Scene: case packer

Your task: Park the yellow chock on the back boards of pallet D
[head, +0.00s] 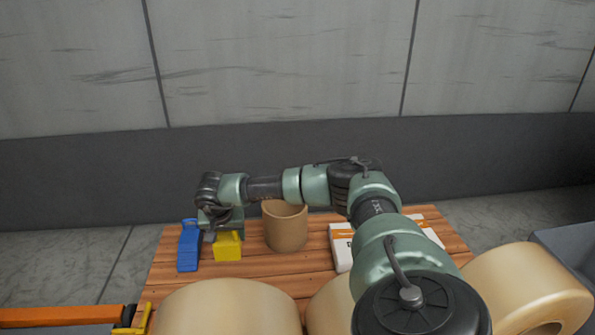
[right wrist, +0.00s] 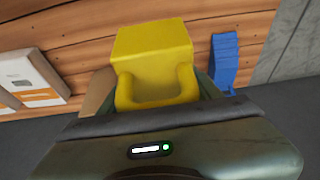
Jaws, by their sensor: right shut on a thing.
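The yellow chock (head: 227,247) is at the back left of a wooden-board pallet (head: 310,275), which I take for pallet D; no letter shows. In the right wrist view the chock (right wrist: 154,48) has a block end and a looped handle. My right gripper (head: 222,225) comes down over it from above and is shut on its handle. The chock is on or just above the boards; I cannot tell whether it touches them. My left gripper is in neither view.
A blue chock (head: 188,250) stands close left of the yellow one. A brown cardboard tube (head: 286,230) stands to its right. A white and orange box (head: 342,250) lies farther right, partly behind my arm. Large cream rolls (head: 225,310) fill the front. A wall rises behind.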

